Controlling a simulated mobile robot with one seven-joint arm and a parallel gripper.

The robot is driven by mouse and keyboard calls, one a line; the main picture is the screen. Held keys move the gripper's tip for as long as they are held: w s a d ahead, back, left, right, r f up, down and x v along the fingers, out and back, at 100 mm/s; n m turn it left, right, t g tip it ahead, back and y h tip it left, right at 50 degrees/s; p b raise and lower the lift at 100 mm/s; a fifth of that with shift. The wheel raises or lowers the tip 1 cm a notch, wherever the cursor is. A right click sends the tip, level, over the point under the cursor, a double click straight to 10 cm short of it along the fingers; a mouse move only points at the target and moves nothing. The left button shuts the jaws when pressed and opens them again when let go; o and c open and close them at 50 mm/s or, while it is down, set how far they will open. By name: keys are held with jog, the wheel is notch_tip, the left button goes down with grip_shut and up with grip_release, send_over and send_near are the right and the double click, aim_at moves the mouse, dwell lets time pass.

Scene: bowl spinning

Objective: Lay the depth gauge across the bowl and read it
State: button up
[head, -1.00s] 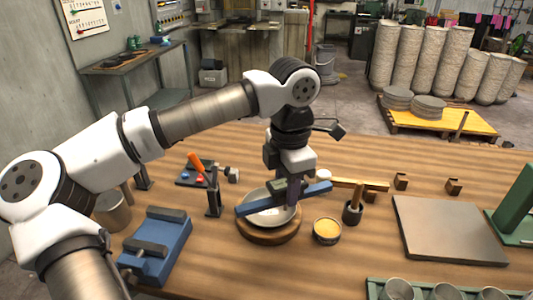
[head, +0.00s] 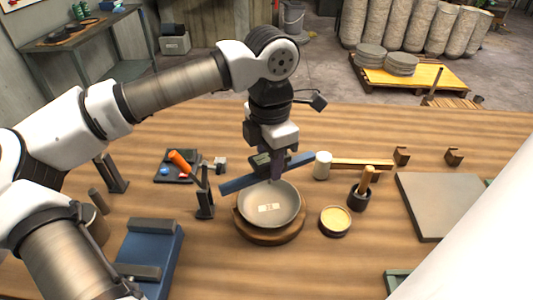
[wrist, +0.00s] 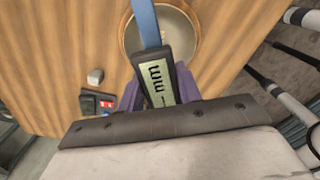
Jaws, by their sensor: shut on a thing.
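The depth gauge is a blue bar (head: 240,182) with a dark-framed display; my gripper (head: 276,168) is shut on it. In the head view the bar slants over the back rim of the pale grey bowl (head: 284,208); I cannot tell whether it touches. The bowl sits on a round wooden base (head: 270,237), with a small pale marked patch inside. In the wrist view the gauge's display (wrist: 156,84) lies between my purple fingers and shows dark marks I cannot read surely. Its blue bar (wrist: 146,22) reaches over the bowl (wrist: 188,32).
A yellow-filled cup (head: 335,220), a dark pot (head: 359,199) and a white-headed mallet (head: 322,166) are to the right. A blue vise-like block (head: 150,250) stands front left.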

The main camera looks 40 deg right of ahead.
aim_at(269, 181)
notch_tip(269, 181, down, 4)
jog(key=shift+f+b, duration=0.1)
jog(key=shift+b, duration=0.95)
notch_tip(269, 181, down, 4)
jog(key=b, duration=0.3)
jog(key=shift+r+b, duration=0.2)
jog(key=shift+b, duration=0.15)
jog(key=shift+f+b, duration=0.25)
jog(key=shift+b, duration=0.15)
jog(key=o, duration=1.2)
notch_tip(269, 181, up, 14)
jog(key=shift+f+b, duration=0.1)
jog(key=shift+b, duration=0.4)
